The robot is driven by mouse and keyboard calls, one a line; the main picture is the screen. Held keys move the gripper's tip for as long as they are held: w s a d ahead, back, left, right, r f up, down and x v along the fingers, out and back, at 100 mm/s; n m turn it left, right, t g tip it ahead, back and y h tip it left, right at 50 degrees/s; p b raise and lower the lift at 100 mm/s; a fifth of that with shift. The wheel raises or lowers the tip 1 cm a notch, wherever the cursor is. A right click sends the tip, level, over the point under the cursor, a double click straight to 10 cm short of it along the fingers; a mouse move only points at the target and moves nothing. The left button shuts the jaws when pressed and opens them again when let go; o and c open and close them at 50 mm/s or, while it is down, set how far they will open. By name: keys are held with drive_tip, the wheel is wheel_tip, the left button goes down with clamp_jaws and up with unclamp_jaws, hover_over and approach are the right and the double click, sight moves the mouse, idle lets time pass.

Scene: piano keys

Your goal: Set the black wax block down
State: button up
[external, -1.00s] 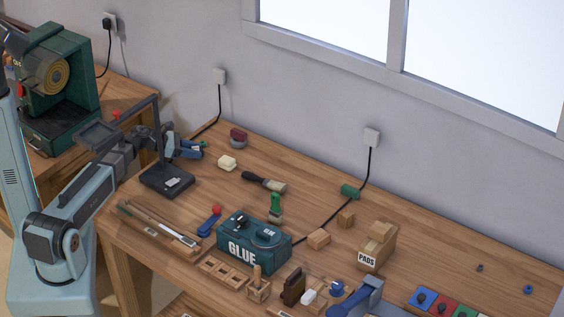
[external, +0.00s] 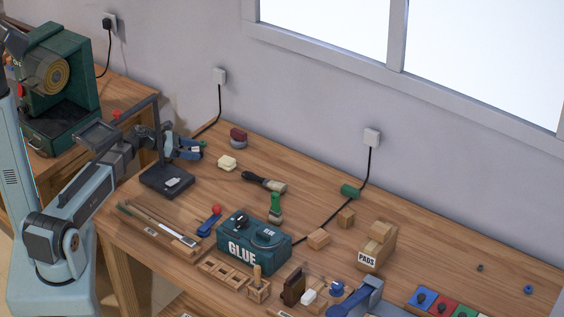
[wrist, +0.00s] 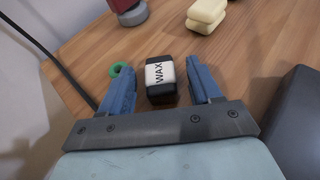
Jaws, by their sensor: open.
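The black wax block (wrist: 161,92) has a white band reading WAX and shows in the wrist view on the wooden bench top, between the two blue fingers. My gripper (wrist: 160,82) is open around it, with a visible gap on each side of the block. In the external view my gripper (external: 186,150) is at the far left part of the bench, behind the dark stand. The block cannot be made out there. Whether its underside fully rests on the wood is hard to tell.
A green ring (wrist: 119,69) lies left of the fingers. Cream blocks (external: 227,162) and a red-and-grey piece (external: 238,138) sit beyond. A dark stand (external: 167,181) is close beside my gripper. The teal GLUE box (external: 254,240) and a brush (external: 265,182) lie farther right.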

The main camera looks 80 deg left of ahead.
drive_tip(key=v, duration=1.1)
drive_tip(key=shift+s+r, duration=0.15)
drive_tip(key=shift+s, duration=0.05)
